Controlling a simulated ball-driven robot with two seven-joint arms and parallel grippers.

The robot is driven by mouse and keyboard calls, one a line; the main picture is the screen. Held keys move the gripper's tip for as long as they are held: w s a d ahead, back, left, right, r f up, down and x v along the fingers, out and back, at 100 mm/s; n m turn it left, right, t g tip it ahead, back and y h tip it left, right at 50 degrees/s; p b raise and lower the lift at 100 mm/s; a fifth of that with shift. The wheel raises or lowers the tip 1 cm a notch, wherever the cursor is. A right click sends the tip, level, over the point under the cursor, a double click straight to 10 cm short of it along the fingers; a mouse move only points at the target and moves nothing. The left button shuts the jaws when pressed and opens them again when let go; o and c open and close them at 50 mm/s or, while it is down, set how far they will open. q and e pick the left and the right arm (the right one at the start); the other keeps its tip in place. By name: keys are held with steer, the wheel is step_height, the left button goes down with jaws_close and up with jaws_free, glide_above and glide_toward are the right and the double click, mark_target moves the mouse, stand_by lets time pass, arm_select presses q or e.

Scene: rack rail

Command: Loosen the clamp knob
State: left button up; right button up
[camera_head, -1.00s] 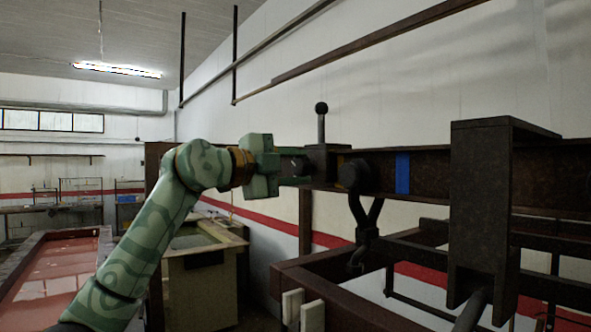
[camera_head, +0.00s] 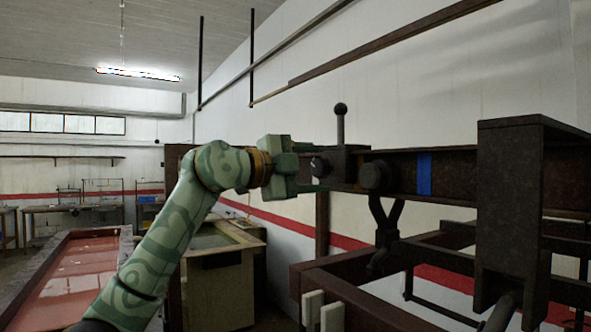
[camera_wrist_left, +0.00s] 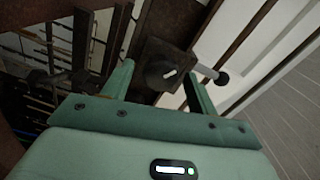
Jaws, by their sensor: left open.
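The clamp knob (camera_head: 320,166) is a dark round knob with a white mark, on the side of the dark clamp block (camera_head: 347,165) on the rail. A lever with a ball end (camera_head: 341,124) rises from the block. My left gripper (camera_head: 312,168) is open, with one finger above and one below the knob's level. In the left wrist view, the knob (camera_wrist_left: 161,75) lies between the spread fingers (camera_wrist_left: 157,76), with gaps at both sides. I see no contact. My right gripper is out of view.
The rusty rail (camera_head: 452,176) runs right, with a blue band (camera_head: 424,174) and a hanging hook (camera_head: 385,222). A large dark bracket (camera_head: 507,205) stands at right. A tank of reddish liquid (camera_head: 75,275) and a bench-like tub (camera_head: 223,275) are below left.

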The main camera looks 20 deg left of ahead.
arm_select(q)
steer(key=b+v, duration=0.4)
steer(key=v, duration=1.2)
steer(key=shift+a, duration=0.1)
